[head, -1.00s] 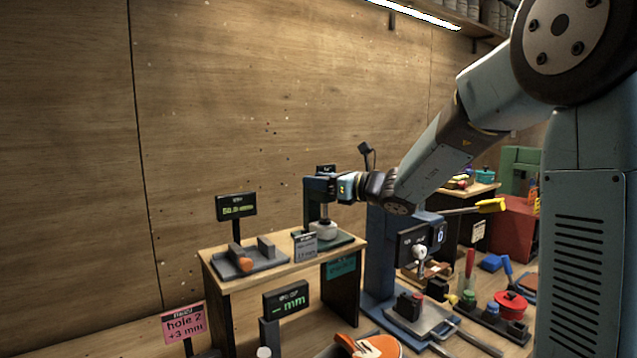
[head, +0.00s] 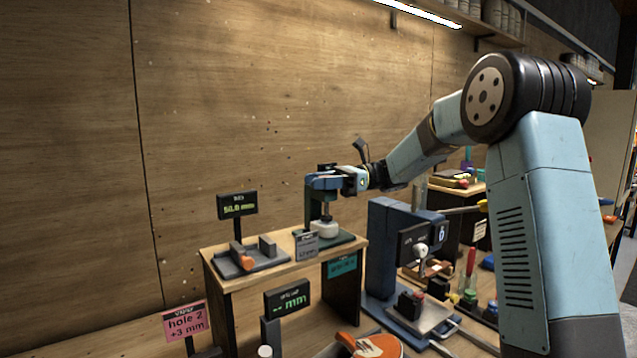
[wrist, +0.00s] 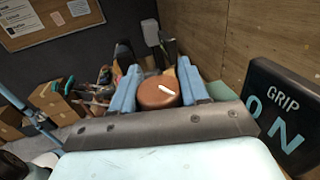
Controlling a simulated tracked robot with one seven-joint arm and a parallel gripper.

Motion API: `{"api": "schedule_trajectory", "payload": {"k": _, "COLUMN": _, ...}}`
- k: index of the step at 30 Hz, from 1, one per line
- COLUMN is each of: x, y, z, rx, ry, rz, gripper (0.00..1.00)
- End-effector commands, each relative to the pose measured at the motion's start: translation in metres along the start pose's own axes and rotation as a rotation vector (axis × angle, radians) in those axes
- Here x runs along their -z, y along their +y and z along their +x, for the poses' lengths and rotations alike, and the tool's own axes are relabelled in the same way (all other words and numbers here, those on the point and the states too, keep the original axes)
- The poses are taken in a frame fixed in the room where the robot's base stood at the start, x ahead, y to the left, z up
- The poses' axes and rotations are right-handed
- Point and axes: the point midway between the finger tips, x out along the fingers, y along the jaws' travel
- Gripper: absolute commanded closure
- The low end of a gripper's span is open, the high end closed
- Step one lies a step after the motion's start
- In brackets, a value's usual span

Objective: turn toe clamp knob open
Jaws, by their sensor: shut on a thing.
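In the head view my gripper (head: 324,184) is at the top of the toe clamp; the knob is hidden there. Below it, the clamp's pale round foot (head: 323,229) stands over a green base plate (head: 342,239) on a small wooden bench. A black display (wrist: 285,115) reading "GRIP" and apparently "0 N" stands to the right in the wrist view.
A grey fixture with an orange part (head: 245,261) and its black display (head: 237,205) stand left on the bench (head: 222,283). A blue press-like stand (head: 378,250) rises close to the right. An orange and white sneaker (head: 375,345) lies in front, below. The wooden wall is behind.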

Motion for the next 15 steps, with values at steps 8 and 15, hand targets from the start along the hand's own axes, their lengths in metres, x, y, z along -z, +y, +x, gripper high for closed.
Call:
{"api": "schedule_trajectory", "payload": {"k": 8, "x": 0.0013, "y": 0.0035, "z": 0.0012, "rx": -0.204, "ry": -0.001, "rz": 0.002, "gripper": 0.86}}
{"api": "schedule_trajectory", "payload": {"k": 15, "x": 0.001, "y": 0.0057, "z": 0.0012, "rx": -0.306, "ry": -0.001, "rz": 0.002, "gripper": 0.86}}
